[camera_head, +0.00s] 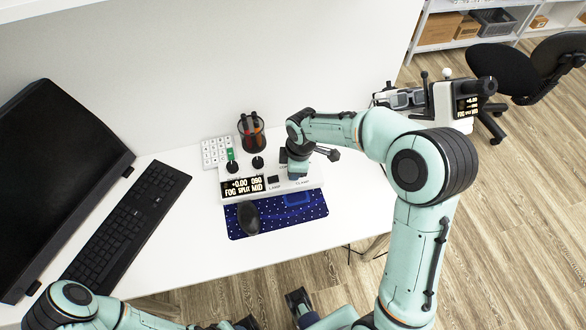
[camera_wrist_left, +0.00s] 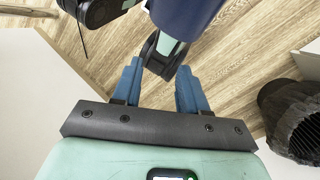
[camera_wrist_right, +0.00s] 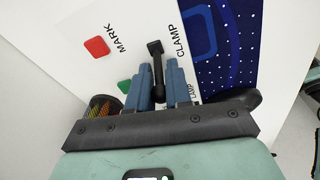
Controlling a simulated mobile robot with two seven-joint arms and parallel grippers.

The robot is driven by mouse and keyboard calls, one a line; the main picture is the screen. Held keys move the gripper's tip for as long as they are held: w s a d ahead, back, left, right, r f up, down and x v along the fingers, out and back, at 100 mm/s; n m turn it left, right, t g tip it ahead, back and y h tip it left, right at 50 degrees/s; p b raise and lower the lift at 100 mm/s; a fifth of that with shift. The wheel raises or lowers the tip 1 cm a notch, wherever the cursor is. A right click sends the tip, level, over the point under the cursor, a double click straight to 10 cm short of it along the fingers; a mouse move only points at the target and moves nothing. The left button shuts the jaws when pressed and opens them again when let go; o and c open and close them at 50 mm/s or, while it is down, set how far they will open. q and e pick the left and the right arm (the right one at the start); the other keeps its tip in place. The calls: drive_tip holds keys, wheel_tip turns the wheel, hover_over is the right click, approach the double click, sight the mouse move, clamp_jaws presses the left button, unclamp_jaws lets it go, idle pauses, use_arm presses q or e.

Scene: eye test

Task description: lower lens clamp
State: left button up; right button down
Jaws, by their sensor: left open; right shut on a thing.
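The white control panel (camera_head: 262,197) stands on the desk, with black knobs, a green-topped lever and a lit display. My right gripper (camera_head: 297,173) is low over its right part, by the CLAMP label. In the left wrist view my left gripper (camera_wrist_left: 158,68) is open and empty above the floor.
A blue dotted mat (camera_head: 303,213) with a black mouse (camera_head: 248,217) lies in front of the panel. A pen cup (camera_head: 251,134) and a white keypad (camera_head: 216,152) stand behind it. A keyboard (camera_head: 130,220) and monitor (camera_head: 55,165) are at left. A chair (camera_head: 503,72) is at right.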

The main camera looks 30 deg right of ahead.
sight(309, 174)
drive_tip(key=shift+s+d+t+y, duration=0.1)
drive_tip(key=shift+d+t+y, duration=0.2)
drive_tip(key=shift+d+y, duration=0.35)
drive_tip(key=shift+s+d+f+t+y+b, duration=0.1)
drive_tip(key=shift+d+t+y+b, duration=0.15)
drive_tip(key=shift+y+b, duration=0.8)
drive_tip(key=y+b, duration=0.1)
drive_tip(key=b, duration=0.1)
drive_tip(key=d+t+y+b, duration=0.1)
drive_tip(key=b, duration=0.2)
drive_tip(key=y+b, duration=0.1)
drive_tip(key=b, duration=0.1)
drive_tip(key=shift+s+d+f+m+y, duration=0.2)
drive_tip(key=shift+s+m+y, duration=0.1)
drive_tip(key=shift+y, duration=0.1)
use_arm(q)
drive_tip(key=w+a+f+t+y+b, duration=0.1)
drive_tip(key=w+a+f+t+b, duration=0.2)
drive_tip(key=w+f, duration=0.6)
wheel_tip(309, 174, down, 4)
drive_tip(key=shift+w+a+n+t+b, duration=0.35)
drive_tip(key=shift+w+n+t+b, duration=0.05)
drive_tip(key=shift+b, duration=0.25)
use_arm(e)
drive_tip(key=y, duration=0.1)
drive_tip(key=t+y, duration=0.1)
drive_tip(key=shift+s+d+y, duration=0.15)
drive_tip(key=shift+d+y, duration=0.2)
drive_tip(key=shift+y, duration=0.05)
